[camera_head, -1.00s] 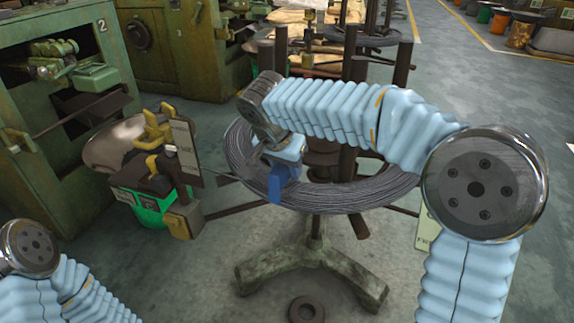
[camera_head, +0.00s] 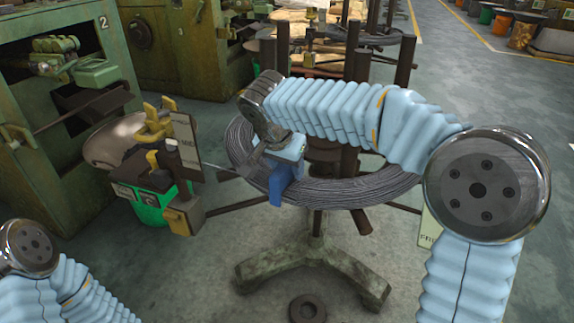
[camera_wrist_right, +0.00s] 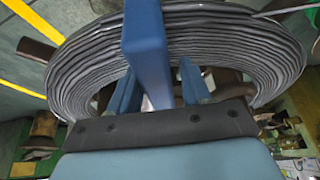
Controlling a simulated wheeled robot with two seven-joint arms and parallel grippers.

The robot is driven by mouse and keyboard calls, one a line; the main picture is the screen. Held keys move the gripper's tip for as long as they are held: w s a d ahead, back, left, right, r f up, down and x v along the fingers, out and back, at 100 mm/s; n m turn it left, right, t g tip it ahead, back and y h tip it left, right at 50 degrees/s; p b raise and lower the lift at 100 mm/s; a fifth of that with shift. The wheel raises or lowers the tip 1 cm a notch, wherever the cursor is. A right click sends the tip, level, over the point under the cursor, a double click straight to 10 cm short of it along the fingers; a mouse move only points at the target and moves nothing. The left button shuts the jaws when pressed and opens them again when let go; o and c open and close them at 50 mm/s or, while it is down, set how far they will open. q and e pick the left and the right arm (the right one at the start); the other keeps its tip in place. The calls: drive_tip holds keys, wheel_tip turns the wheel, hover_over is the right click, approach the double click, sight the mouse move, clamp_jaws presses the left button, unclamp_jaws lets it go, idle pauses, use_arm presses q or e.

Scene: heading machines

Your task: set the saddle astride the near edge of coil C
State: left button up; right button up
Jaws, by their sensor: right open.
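The blue saddle (camera_head: 284,184) sits at the near-left edge of the wire coil (camera_head: 340,193), one part hanging down its outer side. In the right wrist view the saddle (camera_wrist_right: 147,45) is a blue slab across the grey windings (camera_wrist_right: 215,35). Its inner side is hidden, so I cannot tell how it straddles the rim. My right gripper (camera_head: 283,155) is at the saddle, over the coil. In the wrist view its fingers (camera_wrist_right: 158,88) stand apart on either side of the saddle's lower end, with a gap at the right finger. My left gripper is out of view.
The coil lies on a stand with dark upright posts (camera_head: 401,66) and a cross-shaped foot (camera_head: 318,270). A yellow-and-black fixture (camera_head: 160,150) and green bin (camera_head: 155,205) stand to the left, before green machines (camera_head: 60,110). Open floor lies right.

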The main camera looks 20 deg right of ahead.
drive_tip(key=w+d+r+p+v, duration=0.1)
drive_tip(key=p+v, duration=0.8)
drive_tip(key=v, duration=1.1)
drive_tip(key=shift+w+d+r, duration=0.15)
drive_tip(key=shift+w+d, duration=0.15)
drive_tip(key=shift+w, duration=0.2)
